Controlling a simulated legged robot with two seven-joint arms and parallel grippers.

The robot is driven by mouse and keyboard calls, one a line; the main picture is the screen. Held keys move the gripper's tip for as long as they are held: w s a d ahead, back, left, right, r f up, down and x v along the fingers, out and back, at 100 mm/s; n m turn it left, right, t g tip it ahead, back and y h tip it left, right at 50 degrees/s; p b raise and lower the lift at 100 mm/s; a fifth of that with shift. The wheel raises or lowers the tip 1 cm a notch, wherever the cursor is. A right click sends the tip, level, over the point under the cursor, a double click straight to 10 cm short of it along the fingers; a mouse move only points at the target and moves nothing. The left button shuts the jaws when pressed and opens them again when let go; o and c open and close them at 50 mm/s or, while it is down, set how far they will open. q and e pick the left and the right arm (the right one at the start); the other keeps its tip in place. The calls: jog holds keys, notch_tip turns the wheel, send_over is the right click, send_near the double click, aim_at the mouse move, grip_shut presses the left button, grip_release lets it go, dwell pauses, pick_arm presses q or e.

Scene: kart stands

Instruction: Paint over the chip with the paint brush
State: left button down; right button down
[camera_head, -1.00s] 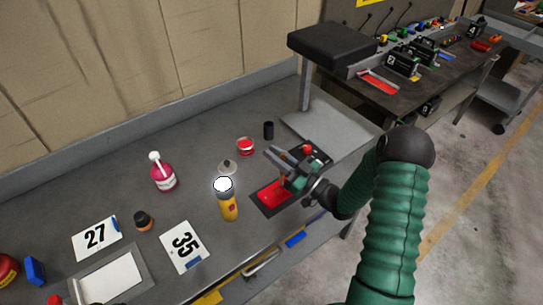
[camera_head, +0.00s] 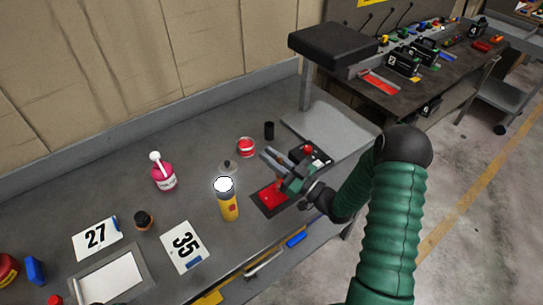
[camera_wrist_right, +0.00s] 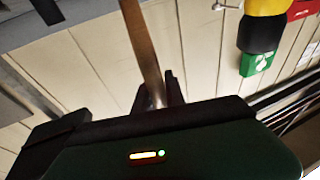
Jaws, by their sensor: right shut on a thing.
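My right gripper (camera_head: 270,156) is shut on the paint brush and hangs over the red panel (camera_head: 266,203) on the grey bench. In the wrist view the brush's brown wooden handle (camera_wrist_right: 142,42) runs up from between the dark fingers, with a pale metal part near them. In the head view the gripper hides much of the brush, and its lower end seems to be at the red panel. I cannot tell whether it touches. No chip can be made out on the panel. My left gripper is not in view.
A yellow flashlight (camera_head: 229,206) stands just left of the panel. An open red paint tin (camera_head: 246,147), a black cup (camera_head: 269,131) and a pink bottle (camera_head: 163,176) stand behind. A black box with a red knob (camera_head: 316,157) lies right. Number plates (camera_head: 185,246) lie front left.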

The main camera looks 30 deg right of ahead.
jog(key=shift+s+a, duration=0.1)
jog(key=shift+a, duration=0.6)
